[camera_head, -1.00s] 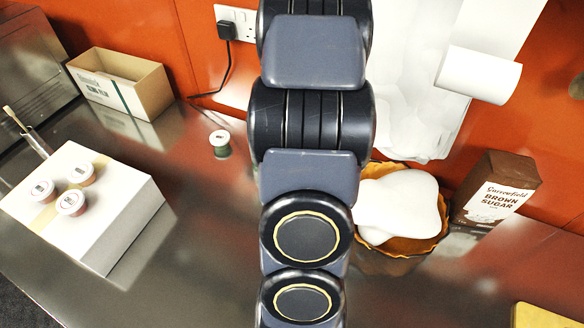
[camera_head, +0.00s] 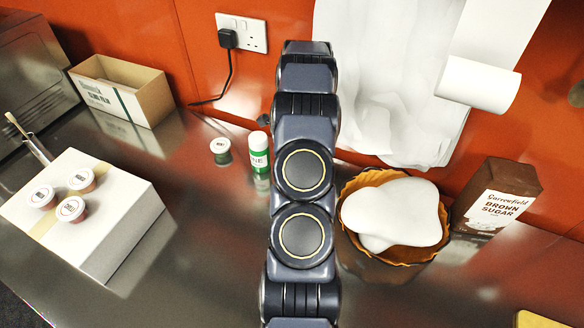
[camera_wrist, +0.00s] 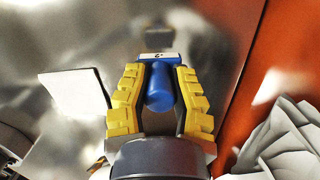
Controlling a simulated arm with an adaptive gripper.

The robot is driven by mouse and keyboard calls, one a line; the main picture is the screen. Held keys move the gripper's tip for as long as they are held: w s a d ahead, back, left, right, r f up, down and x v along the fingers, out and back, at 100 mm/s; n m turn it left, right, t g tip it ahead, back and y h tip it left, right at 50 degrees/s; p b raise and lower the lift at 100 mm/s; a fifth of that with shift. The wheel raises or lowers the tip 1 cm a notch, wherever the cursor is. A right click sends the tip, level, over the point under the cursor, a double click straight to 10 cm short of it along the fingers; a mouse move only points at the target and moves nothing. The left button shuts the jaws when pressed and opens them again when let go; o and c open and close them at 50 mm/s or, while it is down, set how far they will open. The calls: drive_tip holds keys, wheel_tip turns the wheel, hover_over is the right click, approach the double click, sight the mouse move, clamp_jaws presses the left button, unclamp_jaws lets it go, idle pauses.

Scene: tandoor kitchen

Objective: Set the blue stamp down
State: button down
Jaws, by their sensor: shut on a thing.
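The blue stamp (camera_wrist: 161,88) shows in the wrist view, with a rounded blue handle towards me and a pale marked band at its far end. My gripper (camera_wrist: 160,72) has its two yellow ridged fingers closed on the stamp from both sides. Shiny grey metal counter (camera_wrist: 100,35) shows beyond it; I cannot tell how far the stamp is from that surface. In the head view my arm stands in the middle, and neither my fingers nor the stamp can be seen.
A white box (camera_head: 120,232) bears three small tubs. Right of my arm are an orange bowl (camera_head: 357,183) with white dough and a brown sugar carton (camera_head: 497,198). An open cardboard box (camera_head: 153,100) stands back left.

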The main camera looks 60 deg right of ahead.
drive_tip(key=shift+d+f, duration=0.15)
drive_tip(key=shift+f, duration=1.55)
drive_tip(key=shift+f, duration=0.1)
drive_tip(key=c, duration=1)
unclamp_jaws()
